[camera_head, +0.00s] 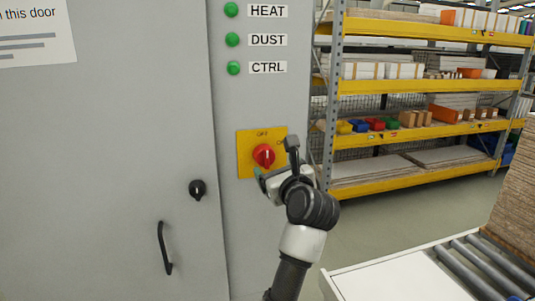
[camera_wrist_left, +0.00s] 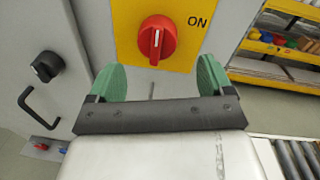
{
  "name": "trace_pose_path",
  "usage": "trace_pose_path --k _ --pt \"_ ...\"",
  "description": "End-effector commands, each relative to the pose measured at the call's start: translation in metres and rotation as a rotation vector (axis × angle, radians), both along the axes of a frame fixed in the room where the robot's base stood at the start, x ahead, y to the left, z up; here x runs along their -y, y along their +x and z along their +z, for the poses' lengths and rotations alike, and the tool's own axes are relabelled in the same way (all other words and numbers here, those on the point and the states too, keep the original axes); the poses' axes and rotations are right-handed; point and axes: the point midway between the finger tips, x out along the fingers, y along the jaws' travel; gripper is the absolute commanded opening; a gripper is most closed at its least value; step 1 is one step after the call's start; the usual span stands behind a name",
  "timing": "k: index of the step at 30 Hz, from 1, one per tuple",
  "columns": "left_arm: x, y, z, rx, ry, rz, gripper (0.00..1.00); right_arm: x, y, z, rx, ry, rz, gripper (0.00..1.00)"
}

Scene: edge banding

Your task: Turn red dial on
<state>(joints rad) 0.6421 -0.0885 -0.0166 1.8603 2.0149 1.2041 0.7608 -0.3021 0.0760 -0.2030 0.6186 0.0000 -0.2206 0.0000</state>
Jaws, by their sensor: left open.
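The red dial (camera_head: 264,155) sits on a yellow plate (camera_head: 245,140) on the grey cabinet front. Its white mark looks near upright, towards the "OFF" lettering above it. In the left wrist view the red dial (camera_wrist_left: 157,40) is straight ahead, with its mark upright and "ON" to its right on the yellow plate (camera_wrist_left: 125,18). My left gripper (camera_head: 274,168) is just below and right of the dial in the head view. In the left wrist view my left gripper (camera_wrist_left: 160,78) has its green fingers spread wide, with nothing between them. They appear apart from the dial.
A black knob (camera_head: 197,189) and a black door handle (camera_head: 164,248) are on the cabinet door at left. Green lamps (camera_head: 232,39) are above the dial. A shelf rack (camera_head: 430,80) stands at right, and a roller table (camera_head: 400,280) at lower right.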

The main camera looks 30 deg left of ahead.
Motion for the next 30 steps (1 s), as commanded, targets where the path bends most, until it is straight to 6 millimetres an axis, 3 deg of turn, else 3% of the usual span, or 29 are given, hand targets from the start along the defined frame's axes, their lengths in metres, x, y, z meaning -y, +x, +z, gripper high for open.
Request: trace_pose_path --k 3,9,22,30 --pt "-0.020 0.014 0.005 -0.003 0.005 0.005 0.81 0.004 0.002 0.014 0.003 -0.004 0.000 0.66" --pt "-0.043 0.031 0.003 -0.003 0.003 0.001 0.81 0.005 0.002 0.025 0.003 -0.006 -0.003 0.66" --pt "-0.052 0.037 0.000 0.000 0.003 0.000 0.81 0.005 0.003 0.026 0.004 -0.006 -0.003 0.66" --pt "-0.052 0.037 0.000 -0.001 0.002 0.000 0.41 0.005 0.003 0.027 0.005 -0.006 -0.003 0.66"
